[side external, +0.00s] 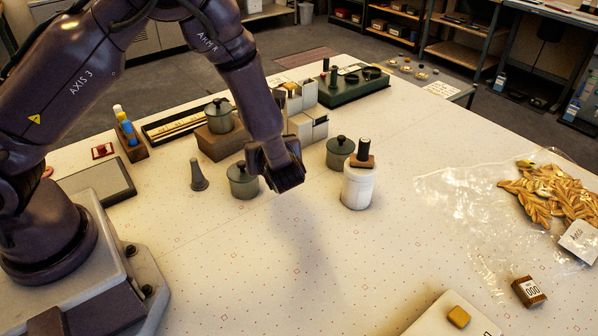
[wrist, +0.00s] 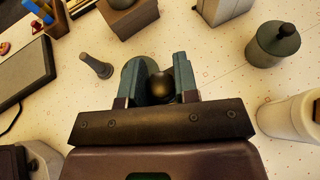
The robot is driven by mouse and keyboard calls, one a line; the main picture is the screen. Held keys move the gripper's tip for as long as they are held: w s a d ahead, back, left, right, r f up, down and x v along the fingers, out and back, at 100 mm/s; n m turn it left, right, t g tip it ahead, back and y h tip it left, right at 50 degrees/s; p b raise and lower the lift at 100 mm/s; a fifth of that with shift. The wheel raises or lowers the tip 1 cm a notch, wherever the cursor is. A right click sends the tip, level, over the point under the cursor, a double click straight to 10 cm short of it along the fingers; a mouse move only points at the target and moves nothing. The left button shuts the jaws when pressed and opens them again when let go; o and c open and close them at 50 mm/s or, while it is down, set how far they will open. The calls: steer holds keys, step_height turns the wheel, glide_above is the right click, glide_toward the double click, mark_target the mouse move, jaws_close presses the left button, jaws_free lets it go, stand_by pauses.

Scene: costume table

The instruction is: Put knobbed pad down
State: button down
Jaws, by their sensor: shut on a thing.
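My gripper (side external: 284,178) hangs above the table near the middle, pointing down. In the wrist view its two teal fingers (wrist: 172,84) are shut on the knobbed pad (wrist: 161,86). Only a dark, rounded knob of it shows between the fingers. The pad part below is hidden, and in the side view I cannot make the held thing out against the dark gripper. The gripper is beside a green lidded pot (side external: 242,182). In the wrist view that pot (wrist: 136,70) is partly hidden behind the left finger.
A white jar (side external: 358,188) with a brown, black-handled piece on top and another green pot (side external: 339,153) stand to the right. A grey cone-shaped piece (side external: 198,176) and a brown block (side external: 222,140) stand left and behind. The table (side external: 290,270) in front is clear.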

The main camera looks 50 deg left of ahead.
steer(key=w+f, duration=0.2)
steer(key=w, duration=0.1)
steer(key=w+f, duration=0.3)
steer(key=w+a+f, duration=0.1)
steer(key=w+f, duration=0.1)
steer(key=w, duration=0.1)
steer(key=shift+f, duration=0.2)
steer(key=shift+w+f, duration=0.2)
steer(key=shift+f, duration=1.6)
steer(key=shift+f, duration=0.15)
steer(key=c, duration=0.9)
jaws_free()
steer(key=shift+o, duration=0.2)
